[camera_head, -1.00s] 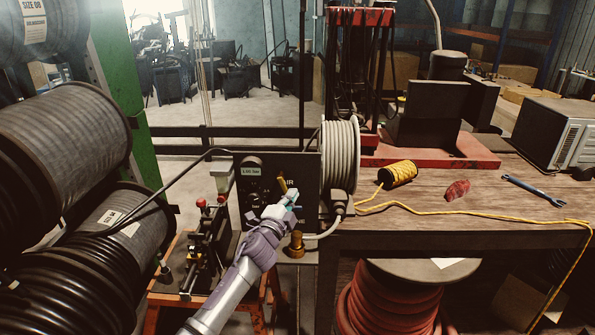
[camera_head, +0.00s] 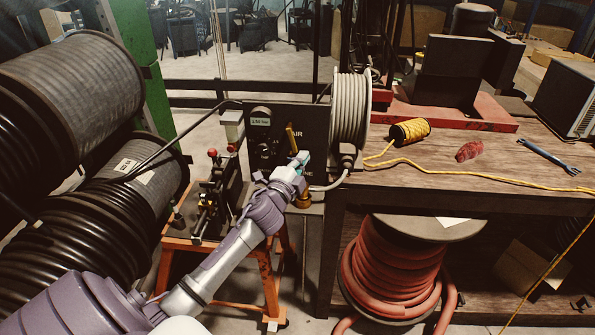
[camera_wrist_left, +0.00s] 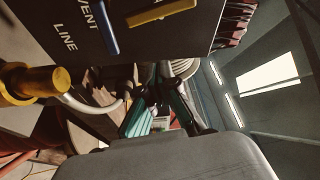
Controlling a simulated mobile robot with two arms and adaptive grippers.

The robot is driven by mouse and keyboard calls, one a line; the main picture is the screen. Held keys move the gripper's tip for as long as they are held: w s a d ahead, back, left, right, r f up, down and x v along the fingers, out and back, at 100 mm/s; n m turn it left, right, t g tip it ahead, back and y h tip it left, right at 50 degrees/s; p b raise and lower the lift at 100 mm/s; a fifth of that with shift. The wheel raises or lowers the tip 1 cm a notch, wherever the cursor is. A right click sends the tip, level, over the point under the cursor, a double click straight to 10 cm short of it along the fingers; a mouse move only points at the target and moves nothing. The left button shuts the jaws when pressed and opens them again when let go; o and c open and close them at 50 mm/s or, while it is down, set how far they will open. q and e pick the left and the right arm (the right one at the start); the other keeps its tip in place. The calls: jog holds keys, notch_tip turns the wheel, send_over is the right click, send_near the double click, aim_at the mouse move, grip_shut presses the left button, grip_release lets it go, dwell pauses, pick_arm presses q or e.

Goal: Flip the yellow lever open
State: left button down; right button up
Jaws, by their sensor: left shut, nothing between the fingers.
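The yellow lever (camera_head: 291,138) is on the front of a dark control box (camera_head: 266,150) marked "AIR". It stands nearly upright in the head view, its top leaning slightly left. In the left wrist view the yellow lever (camera_wrist_left: 162,13) crosses the top edge. My left gripper (camera_head: 303,158) is shut and empty, just right of the lever's lower part. Whether it touches the lever I cannot tell. In the left wrist view the fingers (camera_wrist_left: 155,112) point away below the lever. My right gripper is out of view.
A blue lever (camera_wrist_left: 97,22) marked "VENT" and a brass fitting (camera_wrist_left: 38,82) are close by in the left wrist view. A grey hose coil (camera_head: 350,112) is right of the box. Black hose reels (camera_head: 70,85) fill the left. The workbench (camera_head: 520,195) is at right.

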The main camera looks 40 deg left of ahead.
pick_arm(q)
jog(key=v, duration=0.4)
jog(key=shift+d+b, duration=0.1)
jog(key=shift+b, duration=0.2)
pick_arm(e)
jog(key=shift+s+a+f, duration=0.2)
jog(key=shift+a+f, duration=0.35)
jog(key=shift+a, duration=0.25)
